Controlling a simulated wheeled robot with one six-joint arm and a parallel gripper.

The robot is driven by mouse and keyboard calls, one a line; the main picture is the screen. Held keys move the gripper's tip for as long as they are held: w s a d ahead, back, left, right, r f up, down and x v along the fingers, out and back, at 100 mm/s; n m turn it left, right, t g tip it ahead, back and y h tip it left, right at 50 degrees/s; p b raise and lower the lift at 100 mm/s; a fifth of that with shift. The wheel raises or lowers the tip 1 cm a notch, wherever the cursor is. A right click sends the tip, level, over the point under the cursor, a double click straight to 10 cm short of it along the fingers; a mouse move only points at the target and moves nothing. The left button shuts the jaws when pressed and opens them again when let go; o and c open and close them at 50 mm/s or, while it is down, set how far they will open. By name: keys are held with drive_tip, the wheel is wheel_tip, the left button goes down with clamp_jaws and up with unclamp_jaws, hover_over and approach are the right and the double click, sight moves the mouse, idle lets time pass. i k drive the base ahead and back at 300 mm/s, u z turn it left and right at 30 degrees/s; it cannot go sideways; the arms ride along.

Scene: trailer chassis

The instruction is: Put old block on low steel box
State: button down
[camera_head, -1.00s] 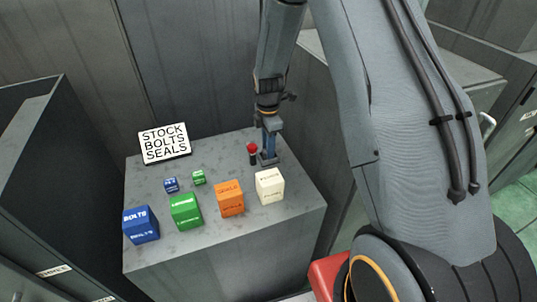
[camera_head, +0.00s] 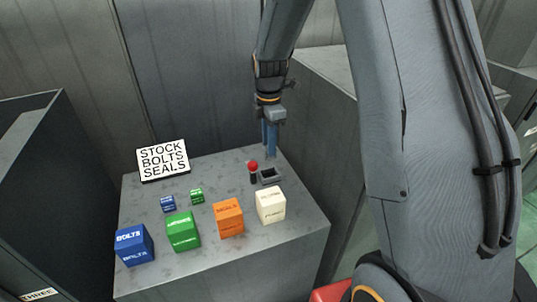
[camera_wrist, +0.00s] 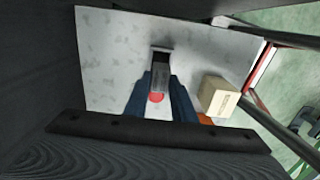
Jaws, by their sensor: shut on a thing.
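My gripper (camera_head: 270,150) is above the back right of a grey steel box top (camera_head: 215,170), its blue fingers pointing down. In the wrist view, my gripper (camera_wrist: 160,80) is shut on a small grey block (camera_wrist: 160,75), mostly hidden between the fingers. I cannot read any mark on it. Below the fingers, a small grey square holder with a dark inside (camera_head: 270,176) stands on the box top. I cannot tell which steel surface is the low steel box.
Blue (camera_head: 134,245), green (camera_head: 182,231), orange (camera_head: 229,217) and cream (camera_head: 271,205) blocks stand along the front. Tall grey cabinet (camera_head: 40,170) at left.

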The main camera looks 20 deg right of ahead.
sight(151, 215)
drive_tip(key=k, duration=1)
